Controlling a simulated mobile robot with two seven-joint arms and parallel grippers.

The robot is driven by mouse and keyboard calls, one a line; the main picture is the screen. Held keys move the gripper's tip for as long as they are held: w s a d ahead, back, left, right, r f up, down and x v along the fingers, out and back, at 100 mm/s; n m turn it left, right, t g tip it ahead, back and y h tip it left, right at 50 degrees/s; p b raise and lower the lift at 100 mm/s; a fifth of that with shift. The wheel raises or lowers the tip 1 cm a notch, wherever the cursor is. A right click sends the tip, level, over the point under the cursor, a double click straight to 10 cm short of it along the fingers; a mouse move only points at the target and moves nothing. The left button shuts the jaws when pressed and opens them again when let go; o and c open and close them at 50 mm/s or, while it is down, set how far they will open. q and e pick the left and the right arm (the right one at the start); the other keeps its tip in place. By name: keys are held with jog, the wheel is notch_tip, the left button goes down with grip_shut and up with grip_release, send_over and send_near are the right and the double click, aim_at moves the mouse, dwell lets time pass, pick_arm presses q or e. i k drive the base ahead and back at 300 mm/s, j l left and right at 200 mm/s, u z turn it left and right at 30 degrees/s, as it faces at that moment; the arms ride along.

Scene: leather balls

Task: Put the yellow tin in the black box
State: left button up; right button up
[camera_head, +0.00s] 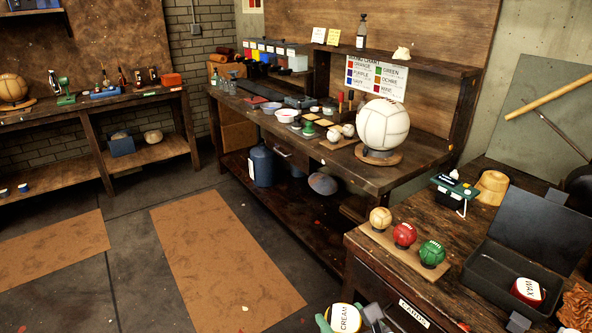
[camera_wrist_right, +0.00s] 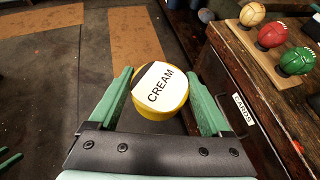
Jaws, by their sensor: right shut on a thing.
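The yellow tin (camera_head: 346,319) has a white label reading CREAM and shows at the bottom edge of the head view. It fills the middle of the right wrist view (camera_wrist_right: 161,90). My right gripper (camera_wrist_right: 163,100), with green fingers, is shut on its sides, and the tin is held beside the dark bench, over the floor. The black box (camera_head: 500,292) stands open on the bench to the right, its lid raised behind it. A red tin with a white WAX label (camera_head: 528,291) is inside the box. Green strips at the lower left of the wrist view may be my left gripper (camera_wrist_right: 8,160).
A wooden stand with tan, red and green balls (camera_head: 404,234) sits at the bench's near left edge. A label reading CARDS (camera_head: 414,313) is on the bench front. A green-topped device (camera_head: 455,190) and a tan wooden form (camera_head: 491,187) stand behind the box.

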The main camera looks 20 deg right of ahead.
aim_at(487, 276)
jog(key=k+l+z, duration=0.1)
jog(key=k+l, duration=0.35)
jog(key=l, duration=0.2)
jog(key=k+l+z, duration=0.1)
jog(key=l+z, duration=0.2)
jog(key=l, duration=0.25)
jog(key=i+j, duration=0.15)
jog(key=i, duration=0.15)
